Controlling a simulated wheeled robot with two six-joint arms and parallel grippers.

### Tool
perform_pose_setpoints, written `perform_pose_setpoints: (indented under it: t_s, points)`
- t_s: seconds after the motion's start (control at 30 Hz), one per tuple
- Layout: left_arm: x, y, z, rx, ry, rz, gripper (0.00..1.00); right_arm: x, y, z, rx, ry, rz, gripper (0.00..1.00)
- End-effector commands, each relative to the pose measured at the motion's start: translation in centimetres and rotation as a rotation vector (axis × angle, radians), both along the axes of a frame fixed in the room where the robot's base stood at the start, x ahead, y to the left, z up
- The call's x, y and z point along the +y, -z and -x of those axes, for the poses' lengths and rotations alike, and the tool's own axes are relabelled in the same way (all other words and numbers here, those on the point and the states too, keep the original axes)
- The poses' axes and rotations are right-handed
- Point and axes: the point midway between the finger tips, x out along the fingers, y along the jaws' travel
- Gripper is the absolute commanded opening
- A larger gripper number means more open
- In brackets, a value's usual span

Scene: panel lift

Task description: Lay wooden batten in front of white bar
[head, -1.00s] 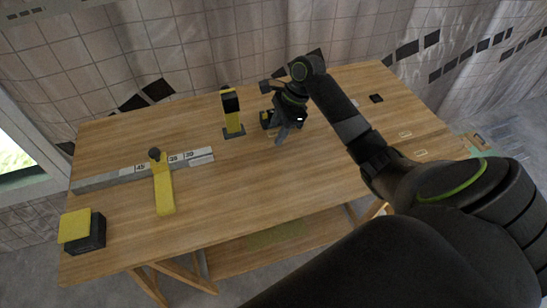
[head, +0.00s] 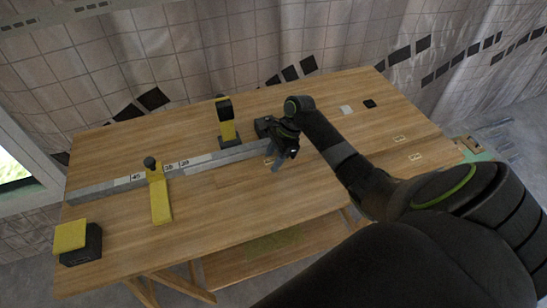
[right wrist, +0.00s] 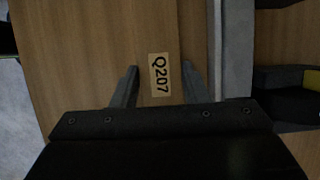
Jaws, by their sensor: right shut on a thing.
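The white bar (head: 237,154) is a long pale strip with number labels at its left part, lying across the table. It also shows upright in the right wrist view (right wrist: 232,60). My right gripper (head: 277,165) is shut on the wooden batten, whose label "Q207" (right wrist: 159,75) shows between the fingers in the right wrist view. The batten (head: 268,161) matches the tabletop's colour, so its ends are hard to make out. It is on the near side of the bar, apart from it at the gripper. I cannot tell whether it touches the table. My left gripper is not in view.
A yellow-black post (head: 228,125) stands just behind the bar. A yellow clamp-like piece (head: 160,195) crosses the bar at the left. A yellow-black block (head: 78,242) sits at the table's front left corner. The table's (head: 330,185) front middle is clear.

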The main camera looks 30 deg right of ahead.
Motion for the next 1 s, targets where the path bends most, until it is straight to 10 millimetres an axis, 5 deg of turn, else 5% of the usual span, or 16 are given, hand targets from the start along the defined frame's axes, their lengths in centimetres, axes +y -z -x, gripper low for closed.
perform_pose_setpoints:
  t_s: [0.07, 0.1, 0.27, 0.67, 1.0]
  points:
    - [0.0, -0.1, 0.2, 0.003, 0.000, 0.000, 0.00, 0.0, 0.0, 0.0, 0.000, 0.000, -0.001, 0.12]
    - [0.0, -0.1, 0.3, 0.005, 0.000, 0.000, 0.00, 0.0, 0.2, 0.0, 0.000, 0.000, 0.000, 0.42]
    - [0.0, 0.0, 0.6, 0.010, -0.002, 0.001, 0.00, 0.0, 0.1, 0.0, 0.000, 0.000, 0.000, 0.62]
    - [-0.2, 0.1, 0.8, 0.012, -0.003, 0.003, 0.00, -0.3, -0.7, 0.0, -0.002, 0.001, 0.003, 0.62]
    - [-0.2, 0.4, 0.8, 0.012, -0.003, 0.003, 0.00, -2.9, -7.0, 0.6, -0.004, 0.000, 0.005, 0.62]
